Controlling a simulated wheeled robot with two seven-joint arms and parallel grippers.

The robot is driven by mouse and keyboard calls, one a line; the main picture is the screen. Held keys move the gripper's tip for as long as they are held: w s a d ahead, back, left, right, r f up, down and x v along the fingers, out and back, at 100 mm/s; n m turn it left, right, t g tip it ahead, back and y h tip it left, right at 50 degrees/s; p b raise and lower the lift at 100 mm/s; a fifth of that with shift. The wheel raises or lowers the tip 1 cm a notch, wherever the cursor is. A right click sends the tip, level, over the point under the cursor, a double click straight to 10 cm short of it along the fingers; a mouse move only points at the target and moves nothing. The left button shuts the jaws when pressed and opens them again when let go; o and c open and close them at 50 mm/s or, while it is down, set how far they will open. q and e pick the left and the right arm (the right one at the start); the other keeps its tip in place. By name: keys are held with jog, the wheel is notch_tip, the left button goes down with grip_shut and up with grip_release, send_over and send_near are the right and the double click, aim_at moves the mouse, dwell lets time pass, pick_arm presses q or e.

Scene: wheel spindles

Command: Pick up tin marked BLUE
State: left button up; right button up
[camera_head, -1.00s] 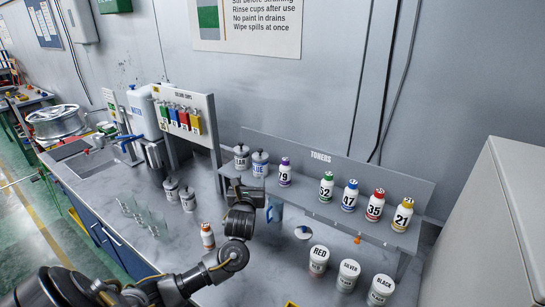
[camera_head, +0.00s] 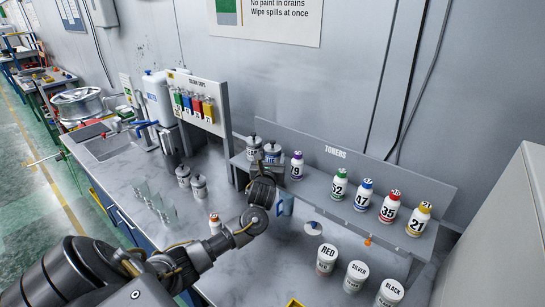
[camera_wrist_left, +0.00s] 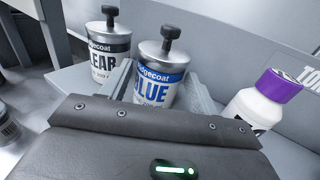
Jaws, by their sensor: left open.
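The tin marked BLUE (camera_head: 272,154) is a grey metal can with a blue-lettered white label and a black knob on top. It stands upright at the left end of the toner shelf, its lower part hidden by my gripper in the head view. In the left wrist view the BLUE tin (camera_wrist_left: 158,88) is between the two grey fingers. My left gripper (camera_wrist_left: 164,82) is open, a finger on either side of it; contact cannot be told. In the head view my left gripper (camera_head: 264,170) is just in front of the tin. My right gripper is out of view.
The CLEAR tin (camera_head: 253,146) stands close on the left of BLUE. A purple-capped bottle (camera_head: 296,167) stands on its right. Several numbered bottles line the shelf (camera_head: 322,189). RED (camera_head: 327,259), SILVER and BLACK tubs stand on the bench in front.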

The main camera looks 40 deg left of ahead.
aim_at(273, 153)
pick_arm(q)
jog(key=shift+w+a+r, duration=0.1)
jog(key=shift+w+a, duration=0.05)
jog(key=shift+w, duration=0.05)
jog(key=p+x, duration=0.2)
jog(key=x, duration=0.1)
jog(key=shift+w+a, duration=0.1)
jog(key=shift+w, duration=0.1)
jog(key=shift+w+a+f, duration=0.3)
jog(key=shift+w, duration=0.15)
jog(key=shift+c, duration=0.3)
jog(key=c, duration=0.8)
jog(key=shift+o, duration=0.2)
jog(key=shift+r, duration=0.1)
